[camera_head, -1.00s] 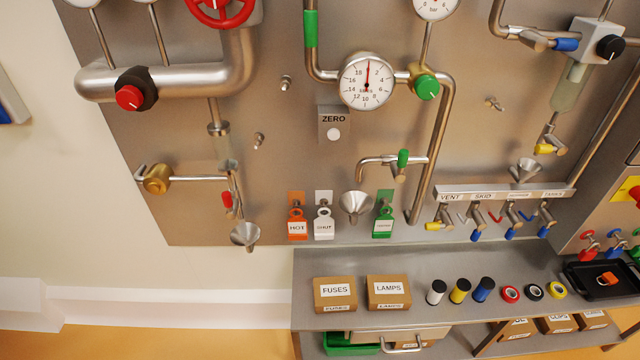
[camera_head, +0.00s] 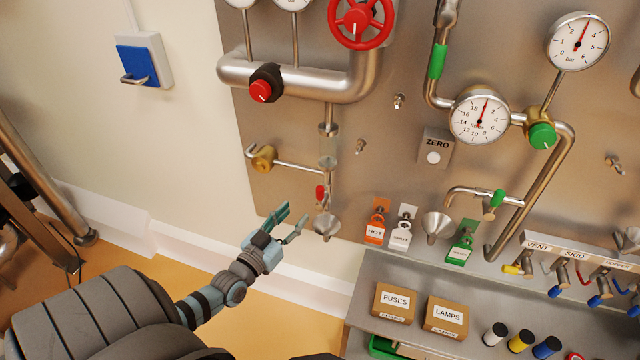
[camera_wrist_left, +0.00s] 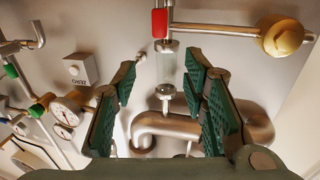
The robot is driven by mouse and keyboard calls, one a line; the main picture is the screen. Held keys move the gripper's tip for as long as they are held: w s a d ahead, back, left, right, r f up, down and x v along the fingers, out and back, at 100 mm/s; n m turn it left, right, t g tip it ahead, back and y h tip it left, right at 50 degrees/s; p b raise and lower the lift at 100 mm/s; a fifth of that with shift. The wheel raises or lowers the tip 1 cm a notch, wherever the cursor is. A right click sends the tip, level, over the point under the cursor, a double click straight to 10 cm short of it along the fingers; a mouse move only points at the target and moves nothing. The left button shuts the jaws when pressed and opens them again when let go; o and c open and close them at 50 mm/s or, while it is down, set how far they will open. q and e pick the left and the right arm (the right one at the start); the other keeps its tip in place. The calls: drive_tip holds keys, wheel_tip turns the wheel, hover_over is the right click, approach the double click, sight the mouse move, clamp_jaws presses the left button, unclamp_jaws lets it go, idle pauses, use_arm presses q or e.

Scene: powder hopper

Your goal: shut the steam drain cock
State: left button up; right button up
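The drain cock with a red handle (camera_head: 320,192) sits on the thin vertical pipe below the large steam pipe (camera_head: 300,77), just above a small funnel (camera_head: 326,226). Its handle points up and down, along the pipe. In the left wrist view, which is upside down, the red handle (camera_wrist_left: 159,22) is at the top middle. My left gripper (camera_head: 290,222) is open and empty, to the lower left of the cock and apart from it. Its two green fingers (camera_wrist_left: 160,95) frame the sight glass below the steam pipe in the wrist view. My right gripper is not in view.
A brass valve (camera_head: 263,158) on a side pipe is left of the cock. The red handwheel (camera_head: 357,20) is above. Orange and white tags (camera_head: 375,227) hang to the right. A shelf with boxes (camera_head: 394,301) stands lower right.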

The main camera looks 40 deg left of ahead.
sight(318, 192)
use_arm(q)
drive_tip(key=w+b, duration=0.2)
drive_tip(key=w, duration=0.2)
drive_tip(key=w+a+b, duration=0.1)
drive_tip(key=w+b, duration=0.1)
drive_tip(key=w, duration=0.2)
drive_tip(key=w+f+b, duration=0.1)
drive_tip(key=w+b, duration=0.1)
drive_tip(key=w, duration=0.2)
drive_tip(key=shift+w+a+f+b, duration=0.1)
drive_tip(key=shift+w+a+b, duration=0.1)
drive_tip(key=shift+b, duration=0.1)
drive_tip(key=shift+w, duration=0.3)
drive_tip(key=shift+w+r, duration=0.1)
drive_tip(key=shift+r, duration=0.25)
clamp_jaws()
